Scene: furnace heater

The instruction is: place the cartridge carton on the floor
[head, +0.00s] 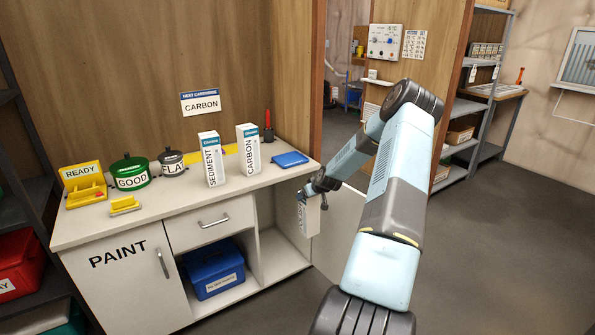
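My gripper (307,193) is at the right end of the counter, in front of the open cabinet. It appears shut on a white carton (309,219) with dark upright lettering too small to read. The carton hangs roughly upright below the fingers, in the air, lower than the counter top. The grey floor (475,245) lies to the right of my arm. Two more white cartons stand on the counter, one marked SEDIMENT (212,160) and one marked CARBON (248,150).
The counter (150,213) holds a yellow READY rack (82,185), a green GOOD pot (132,173), a dark pot (172,163) and a blue tray (290,159). A blue box (213,268) sits in the lower cabinet. Shelving (462,108) stands at back right. Floor on the right is clear.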

